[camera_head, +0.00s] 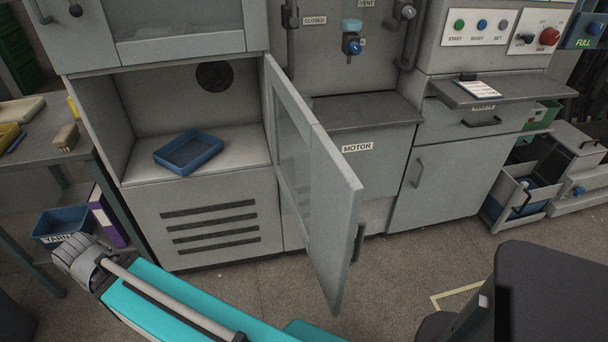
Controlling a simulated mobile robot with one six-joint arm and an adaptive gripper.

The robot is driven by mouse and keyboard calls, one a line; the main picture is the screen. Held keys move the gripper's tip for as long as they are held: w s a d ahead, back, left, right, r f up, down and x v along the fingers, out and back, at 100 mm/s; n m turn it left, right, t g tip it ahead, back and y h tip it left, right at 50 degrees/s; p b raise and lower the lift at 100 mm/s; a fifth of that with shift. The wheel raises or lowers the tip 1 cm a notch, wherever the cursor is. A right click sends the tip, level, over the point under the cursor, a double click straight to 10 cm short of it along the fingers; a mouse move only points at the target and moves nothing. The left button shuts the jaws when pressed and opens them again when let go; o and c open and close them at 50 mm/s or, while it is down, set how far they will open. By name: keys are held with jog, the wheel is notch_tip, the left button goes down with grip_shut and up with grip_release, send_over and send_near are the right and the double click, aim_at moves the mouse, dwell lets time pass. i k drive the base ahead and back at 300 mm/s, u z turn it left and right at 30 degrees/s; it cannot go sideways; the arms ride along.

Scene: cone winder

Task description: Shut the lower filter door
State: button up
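The lower filter door (318,190) is a grey framed panel with a window. It stands wide open, swung out from the right side of the lower compartment (115,110) of the grey cabinet. Its dark handle (358,243) is near the free edge, on the side facing right. The compartment is uncovered, with a round dark vent at the back and a blue tray (188,153) on its floor. My gripper is not in view. A dark shape at the bottom right looks like part of my own body; it is apart from the door.
A teal object with a grey rod (170,298) lies across the bottom left foreground, in front of the cabinet. A side table (58,170) stands at left. A grey shelf (495,90) juts out at right. Floor right of the door is clear.

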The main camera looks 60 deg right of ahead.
aim_at(336, 193)
jog(key=k, duration=2.65)
jog(key=z, duration=0.7)
jog(key=i, duration=1)
jog(key=z, duration=0.05)
